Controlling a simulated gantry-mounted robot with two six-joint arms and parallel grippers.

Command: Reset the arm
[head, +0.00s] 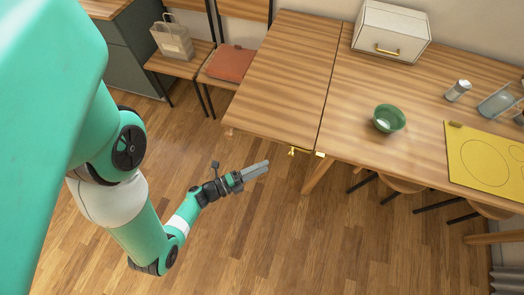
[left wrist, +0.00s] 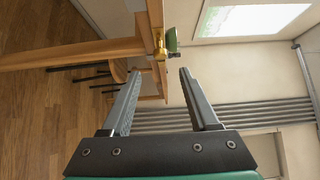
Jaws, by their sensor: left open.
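My left arm comes in from the left in the head view. My left gripper (head: 256,171) is above the floor, in front of and apart from the wooden table (head: 285,70). In the left wrist view its two fingers (left wrist: 157,85) stand apart with nothing between them. Beyond the fingers are the table's edge, a brass latch (left wrist: 160,50) and a green bowl (left wrist: 171,40). The latch also shows on the table's front edge in the head view. My right gripper is in neither view.
On the table are the green bowl (head: 389,118), a white box (head: 391,31) with a brass handle, a shaker (head: 458,90) and a yellow board (head: 481,157). Chairs (head: 182,66) stand behind on the left, one with a paper bag. The floor around the gripper is clear.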

